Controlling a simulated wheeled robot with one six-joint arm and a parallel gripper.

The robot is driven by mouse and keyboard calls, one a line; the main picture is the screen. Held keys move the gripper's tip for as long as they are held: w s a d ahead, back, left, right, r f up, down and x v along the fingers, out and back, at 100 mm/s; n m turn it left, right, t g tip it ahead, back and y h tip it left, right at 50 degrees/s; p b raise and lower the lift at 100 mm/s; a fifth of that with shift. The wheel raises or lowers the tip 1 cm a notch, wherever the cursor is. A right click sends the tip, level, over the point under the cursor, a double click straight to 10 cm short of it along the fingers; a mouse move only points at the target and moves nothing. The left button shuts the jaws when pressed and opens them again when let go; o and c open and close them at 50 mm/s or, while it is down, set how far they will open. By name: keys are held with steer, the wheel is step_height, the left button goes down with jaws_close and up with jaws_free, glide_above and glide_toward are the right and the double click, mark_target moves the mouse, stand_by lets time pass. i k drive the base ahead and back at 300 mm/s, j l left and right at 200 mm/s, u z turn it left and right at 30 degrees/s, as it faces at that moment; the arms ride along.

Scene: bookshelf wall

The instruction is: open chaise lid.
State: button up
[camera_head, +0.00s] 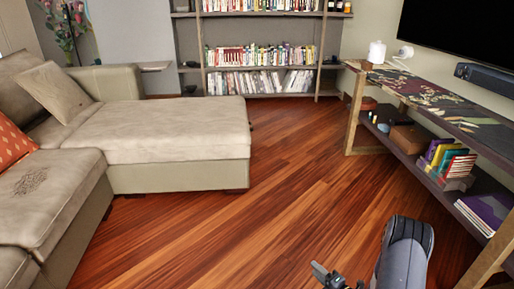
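The beige chaise (178,165) extends from the sofa at the left toward the middle of the room. Its cushioned lid (175,130) lies flat on the base and looks shut. My gripper (328,278) shows at the bottom edge, right of centre, over the wood floor. It is apart from the chaise, to the right of and nearer than it. The frame cuts off part of the gripper, and I cannot tell how far its fingers are parted.
A bookshelf (263,48) stands along the back wall. A long console table (440,100) with books and boxes runs down the right side. The wood floor (260,215) between chaise and console is clear. A sofa seat (45,200) is at the left.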

mark_target(239, 153)
steer(key=i, duration=1.1)
steer(key=i+u, duration=0.1)
steer(key=i, duration=1.05)
steer(key=i+l, duration=0.2)
steer(key=i, duration=0.9)
steer(key=i+u, duration=0.3)
steer(key=u, duration=0.15)
